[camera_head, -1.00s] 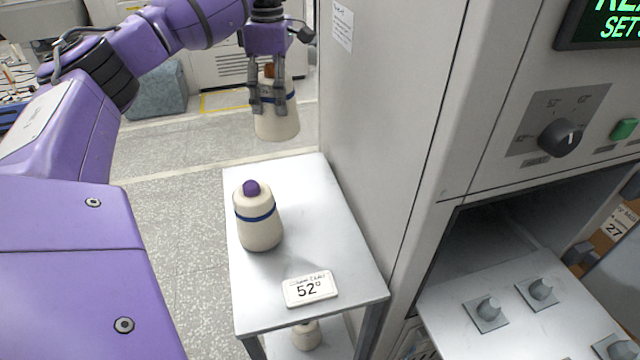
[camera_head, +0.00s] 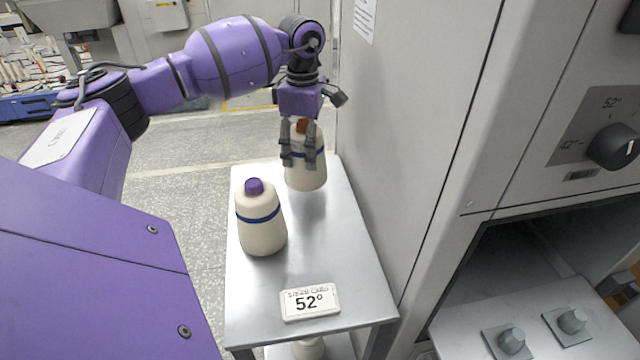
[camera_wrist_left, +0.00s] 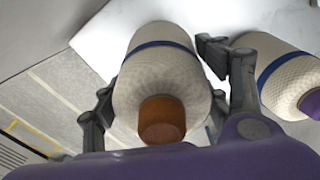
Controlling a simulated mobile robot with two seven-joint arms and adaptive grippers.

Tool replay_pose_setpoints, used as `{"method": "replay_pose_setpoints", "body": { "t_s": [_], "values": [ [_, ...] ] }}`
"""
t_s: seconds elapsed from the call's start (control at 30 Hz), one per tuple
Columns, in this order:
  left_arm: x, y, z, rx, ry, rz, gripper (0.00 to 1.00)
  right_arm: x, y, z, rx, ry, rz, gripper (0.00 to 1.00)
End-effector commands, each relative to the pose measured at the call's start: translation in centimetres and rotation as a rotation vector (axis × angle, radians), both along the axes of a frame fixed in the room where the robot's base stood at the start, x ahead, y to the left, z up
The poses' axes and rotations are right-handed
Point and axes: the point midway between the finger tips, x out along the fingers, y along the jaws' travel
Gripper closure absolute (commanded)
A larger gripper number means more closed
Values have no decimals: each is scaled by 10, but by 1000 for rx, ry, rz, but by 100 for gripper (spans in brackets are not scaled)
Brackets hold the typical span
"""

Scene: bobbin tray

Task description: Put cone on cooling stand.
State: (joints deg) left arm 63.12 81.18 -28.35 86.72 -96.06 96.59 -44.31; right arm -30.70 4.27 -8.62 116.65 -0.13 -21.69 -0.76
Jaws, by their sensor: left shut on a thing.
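My left gripper (camera_head: 301,158) is shut on a cream cone (camera_head: 306,177) with a blue band and a brown-orange tip. It holds this cone upright at the far end of the metal stand (camera_head: 330,255). I cannot tell whether the cone's base touches the stand top. In the left wrist view the held cone (camera_wrist_left: 160,85) sits between the two fingers. A second cream cone (camera_head: 261,235), with a blue band and purple tip, stands on the stand, nearer and to the left. My right gripper is not in view.
A "52°" card (camera_head: 310,302) lies at the near end of the stand top. A tall grey cabinet (camera_head: 430,130) borders the stand's right side. An open compartment at lower right has a shelf with grey pegs (camera_head: 511,339). The stand top's middle right is clear.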

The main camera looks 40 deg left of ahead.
Motion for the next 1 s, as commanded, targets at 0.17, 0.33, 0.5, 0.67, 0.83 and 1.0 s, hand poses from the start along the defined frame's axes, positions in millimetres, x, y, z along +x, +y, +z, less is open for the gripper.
{"method": "replay_pose_setpoints", "body": {
  "t_s": [0.17,0.33,0.5,0.67,0.83,1.0],
  "values": [
    [-22,-46,7,-2,-7,-7,69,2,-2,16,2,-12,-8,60],
    [-40,-85,7,-3,-8,-6,69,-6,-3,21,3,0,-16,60],
    [-52,-108,5,-1,-5,-2,69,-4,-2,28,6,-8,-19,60],
    [-56,-116,3,-1,-3,-1,69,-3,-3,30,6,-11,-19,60],
    [-62,-127,-6,-2,-1,1,69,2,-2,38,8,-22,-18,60],
    [-61,-127,-30,-2,-3,1,69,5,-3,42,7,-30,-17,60]
  ]
}}
